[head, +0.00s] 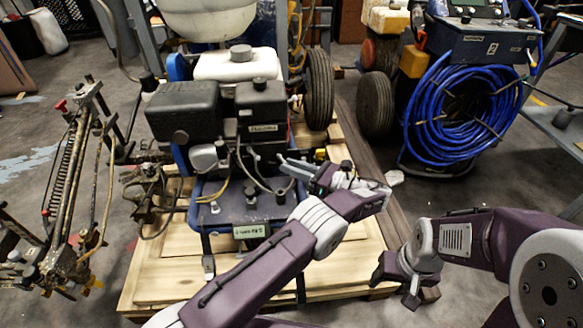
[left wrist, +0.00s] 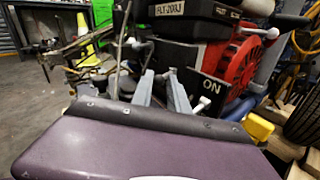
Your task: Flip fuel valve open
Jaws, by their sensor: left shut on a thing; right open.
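The line striper's engine (head: 262,118) stands on the blue frame, with a black air-cleaner box and a white tank above. My left gripper (head: 283,163) reaches to the engine's lower right side in the head view. In the left wrist view its two grey fingers (left wrist: 161,74) point at the engine beside a black "ON" label (left wrist: 210,88). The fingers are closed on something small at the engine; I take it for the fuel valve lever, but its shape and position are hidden. A small pale knob (left wrist: 201,104) shows below the label. My right gripper (head: 395,285) is open and empty, right of the pallet.
The striper sits on a wooden pallet (head: 150,278). A black wheel (head: 319,90) stands behind my left gripper. A machine with a coiled blue hose (head: 460,110) is at the right. A red recoil cover (left wrist: 252,65) and a yellow part (left wrist: 252,126) are near the left wrist.

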